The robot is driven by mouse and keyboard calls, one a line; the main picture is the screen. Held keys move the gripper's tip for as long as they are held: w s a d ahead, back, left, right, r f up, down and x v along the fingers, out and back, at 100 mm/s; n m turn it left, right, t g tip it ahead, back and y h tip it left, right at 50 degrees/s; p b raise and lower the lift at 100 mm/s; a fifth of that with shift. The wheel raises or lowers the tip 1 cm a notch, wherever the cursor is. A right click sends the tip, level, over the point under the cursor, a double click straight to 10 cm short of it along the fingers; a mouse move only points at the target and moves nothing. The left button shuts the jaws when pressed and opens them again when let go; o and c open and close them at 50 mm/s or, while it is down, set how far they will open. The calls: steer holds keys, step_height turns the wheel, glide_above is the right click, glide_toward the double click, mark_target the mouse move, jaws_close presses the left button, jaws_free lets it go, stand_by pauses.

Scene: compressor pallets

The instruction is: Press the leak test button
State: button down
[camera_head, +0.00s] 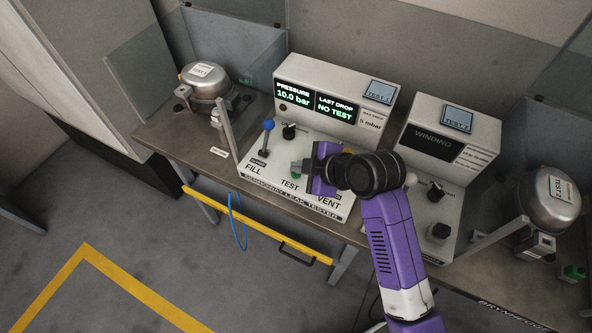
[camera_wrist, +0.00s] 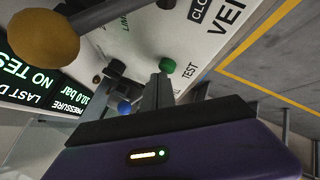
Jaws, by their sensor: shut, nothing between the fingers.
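The leak tester (camera_head: 270,180) is a white console on the bench, with FILL, TEST and VENT labels on its sloped front. The green button (camera_head: 297,176) sits above the TEST label, partly covered by my gripper in the head view. It shows clearly in the wrist view (camera_wrist: 167,65). My gripper (camera_head: 299,165) is shut and empty, its fingers close over the panel beside the green button. In the wrist view the grey fingers (camera_wrist: 152,88) end just below the button; I cannot tell if they touch it. The tester display (camera_head: 314,101) reads 10.0 bar and NO TEST.
A blue-knobbed lever (camera_head: 268,125) stands left of the button. A yellow-knobbed lever (camera_wrist: 45,38) is near the gripper. A winding tester (camera_head: 447,145) stands to the right. Compressors sit on the left (camera_head: 204,82) and right (camera_head: 551,200).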

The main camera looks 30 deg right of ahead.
mark_target(299, 175)
steer(key=shift+f, duration=0.25)
stand_by(0.5)
steer(key=shift+r+p, duration=0.7)
steer(key=shift+r, duration=0.25)
step_height(299, 175, up, 5)
steer(key=p, duration=0.4)
stand_by(0.7)
